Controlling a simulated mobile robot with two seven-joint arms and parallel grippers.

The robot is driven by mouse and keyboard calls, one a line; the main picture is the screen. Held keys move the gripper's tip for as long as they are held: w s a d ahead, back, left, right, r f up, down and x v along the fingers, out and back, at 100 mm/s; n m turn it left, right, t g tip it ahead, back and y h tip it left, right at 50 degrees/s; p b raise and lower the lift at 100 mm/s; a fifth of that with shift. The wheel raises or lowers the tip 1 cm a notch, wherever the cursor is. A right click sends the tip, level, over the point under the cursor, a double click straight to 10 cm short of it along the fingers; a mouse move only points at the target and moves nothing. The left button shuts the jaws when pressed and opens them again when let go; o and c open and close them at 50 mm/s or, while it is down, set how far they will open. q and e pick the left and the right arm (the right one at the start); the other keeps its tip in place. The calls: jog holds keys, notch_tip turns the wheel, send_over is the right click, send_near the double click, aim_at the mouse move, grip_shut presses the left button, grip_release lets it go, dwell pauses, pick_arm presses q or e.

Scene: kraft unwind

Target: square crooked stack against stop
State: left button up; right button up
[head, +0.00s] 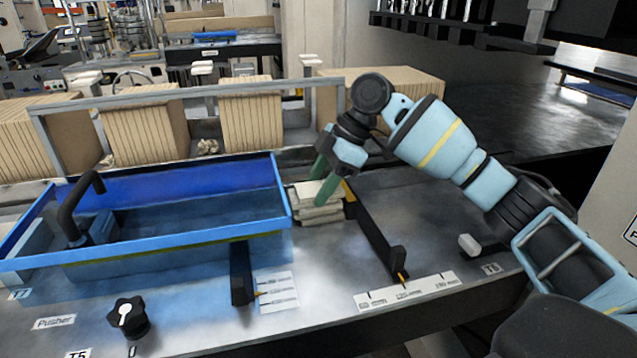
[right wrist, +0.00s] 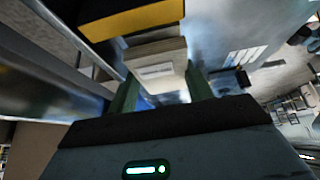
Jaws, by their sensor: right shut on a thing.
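A small pale stack (head: 318,214) sits on the metal table just right of the blue tray. My right gripper (head: 323,184) reaches down over it with its green fingers, shut on it. In the right wrist view the stack (right wrist: 158,78) shows between the two fingers, with a white label on its face; its layers look slightly offset. A dark stop bar (head: 378,228) with a yellow edge lies just right of the stack. In the right wrist view a yellow and black block (right wrist: 140,18) lies close beyond the stack; I cannot tell if they touch. My left gripper is out of view.
The blue-rimmed tray (head: 150,250) fills the left of the table. A black knob (head: 128,315), a dark bar (head: 241,275) and a printed scale (head: 408,291) lie along the front. Folded kraft stacks (head: 250,110) stand behind a metal rail. The table right of the stop is mostly clear.

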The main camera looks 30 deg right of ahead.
jog(key=shift+s+d, duration=0.15)
jog(key=shift+d, duration=0.5)
dwell(1.5)
jog(key=shift+a+f+p, duration=0.1)
jog(key=shift+a+p, duration=0.15)
jog(key=shift+p, duration=0.1)
dwell(0.8)
jog(key=o, duration=1.1)
jog(key=shift+c, duration=0.2)
jog(key=shift+v, duration=3.9)
